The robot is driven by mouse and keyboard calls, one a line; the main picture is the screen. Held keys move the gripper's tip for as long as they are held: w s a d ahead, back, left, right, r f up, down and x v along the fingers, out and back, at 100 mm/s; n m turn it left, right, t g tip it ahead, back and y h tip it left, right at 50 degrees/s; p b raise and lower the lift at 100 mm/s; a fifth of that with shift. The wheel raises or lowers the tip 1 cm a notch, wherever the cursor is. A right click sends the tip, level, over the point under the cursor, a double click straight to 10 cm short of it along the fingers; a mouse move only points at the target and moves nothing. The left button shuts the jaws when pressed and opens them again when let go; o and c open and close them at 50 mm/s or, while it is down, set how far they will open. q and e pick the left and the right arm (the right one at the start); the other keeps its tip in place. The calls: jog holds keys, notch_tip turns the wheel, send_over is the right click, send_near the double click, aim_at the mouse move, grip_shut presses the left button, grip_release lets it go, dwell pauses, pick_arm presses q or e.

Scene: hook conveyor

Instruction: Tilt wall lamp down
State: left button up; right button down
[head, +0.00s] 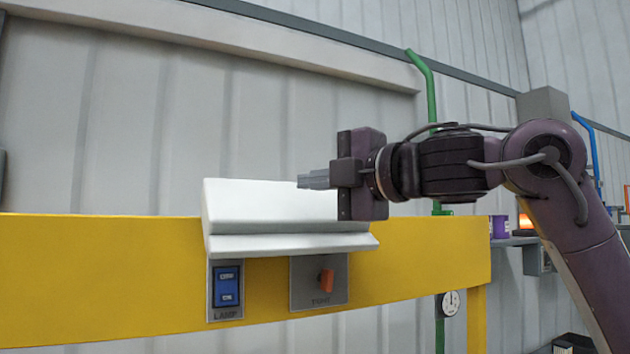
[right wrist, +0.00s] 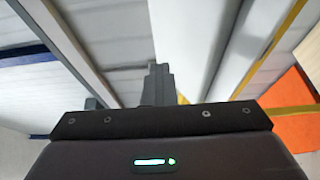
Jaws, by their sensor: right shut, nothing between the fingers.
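The wall lamp (head: 265,207) is a white wedge-shaped fixture on the yellow beam in the head view. A lower white flap or lip (head: 290,244) juts out along its bottom edge. My right gripper (head: 302,180) is shut and empty. It points left, in front of the lamp's upper right part, and covers part of it; I cannot tell whether it touches. In the right wrist view the closed fingers (right wrist: 160,82) show beside a long white surface (right wrist: 182,40), likely the lamp. My left gripper is out of view.
A green pipe (head: 430,85) runs behind my right arm. A shelf (head: 514,241) with small items is at right. The wall above the lamp is clear.

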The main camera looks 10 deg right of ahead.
dwell(0.3)
dwell(0.5)
jog(key=c, duration=1.4)
grip_release()
jog(key=shift+c, duration=0.2)
jog(key=b+v, duration=0.4)
jog(key=v, duration=0.4)
jog(key=shift+w, duration=0.2)
